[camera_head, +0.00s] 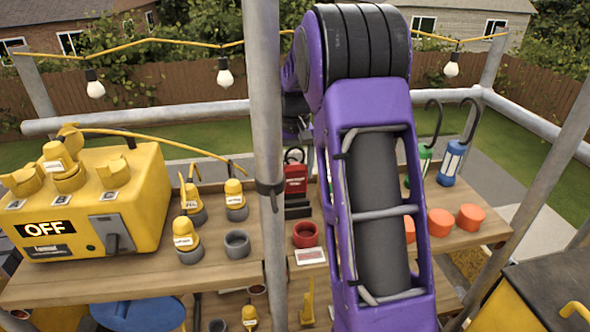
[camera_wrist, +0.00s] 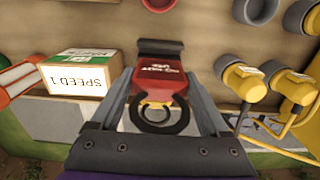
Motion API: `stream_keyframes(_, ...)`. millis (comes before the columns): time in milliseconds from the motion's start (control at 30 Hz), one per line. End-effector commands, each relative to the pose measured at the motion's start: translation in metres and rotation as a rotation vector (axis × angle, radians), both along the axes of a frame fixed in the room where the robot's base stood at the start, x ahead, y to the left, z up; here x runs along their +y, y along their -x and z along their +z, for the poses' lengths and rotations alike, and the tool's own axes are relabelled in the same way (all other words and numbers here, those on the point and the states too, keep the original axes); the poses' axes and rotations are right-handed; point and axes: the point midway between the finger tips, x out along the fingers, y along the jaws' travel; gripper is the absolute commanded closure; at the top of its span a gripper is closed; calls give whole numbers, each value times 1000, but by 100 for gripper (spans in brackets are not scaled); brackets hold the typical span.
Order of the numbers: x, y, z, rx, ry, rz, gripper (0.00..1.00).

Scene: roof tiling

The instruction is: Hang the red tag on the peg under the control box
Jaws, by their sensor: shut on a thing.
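A red tag (camera_wrist: 158,82) with white lettering and a dark ring sits between the fingers of my gripper (camera_wrist: 160,95) in the wrist view. My gripper is shut on it, above the wooden bench. A red piece with a ring on top, which looks like the same tag (camera_head: 295,180), shows left of my purple arm in the head view; my arm hides most of the gripper there. The yellow control box (camera_head: 140,195), marked OFF, stands on the bench at the left, apart from my gripper. I cannot make out a peg under it.
Yellow plugs (camera_head: 186,236) and a grey cup (camera_head: 237,244) stand between the control box and a metal pole (camera_head: 266,150). A red cup (camera_head: 305,234) is near the pole. A box marked SPEED 1 (camera_wrist: 82,74) lies beside my gripper. Orange cups (camera_head: 440,222) stand at right.

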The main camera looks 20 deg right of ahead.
Motion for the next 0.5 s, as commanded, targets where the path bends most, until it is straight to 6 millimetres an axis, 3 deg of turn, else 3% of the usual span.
stream_keyframes(33,0,1,-14,5,-1,0,76)
stream_keyframes(200,0,1,-47,5,-1,0,76)
stream_keyframes(500,0,0,-74,1,0,0,76)
